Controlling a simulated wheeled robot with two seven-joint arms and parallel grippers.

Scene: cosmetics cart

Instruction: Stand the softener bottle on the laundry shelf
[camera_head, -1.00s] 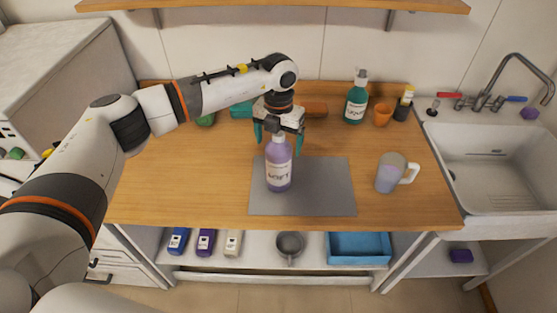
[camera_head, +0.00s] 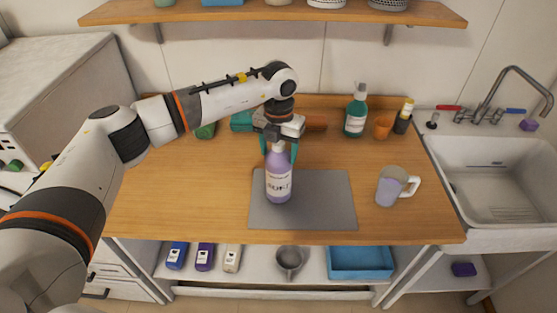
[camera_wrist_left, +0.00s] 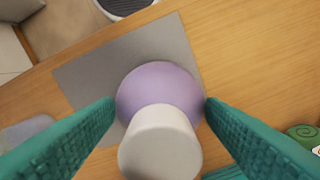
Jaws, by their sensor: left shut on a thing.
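The softener bottle (camera_head: 279,187), light purple with a white label and pale cap, is upright at the grey mat (camera_head: 325,205) on the wooden counter. I cannot tell whether its base touches the mat. My left gripper (camera_head: 279,154) comes from above and is shut on the bottle's upper part. In the left wrist view the bottle's purple shoulder (camera_wrist_left: 160,85) is between the teal fingers. A wooden wall shelf (camera_head: 270,14) crosses the top, and a lower white shelf (camera_head: 213,278) runs under the counter. My right gripper is not in view.
A mug (camera_head: 390,188) stands right of the mat. A green bottle (camera_head: 355,115), an orange cup (camera_head: 382,127) and a dark container stand behind. Several small bottles, a grey pot (camera_head: 289,260) and a blue tray (camera_head: 360,262) are on the lower shelf. Jars stand on the wall shelf.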

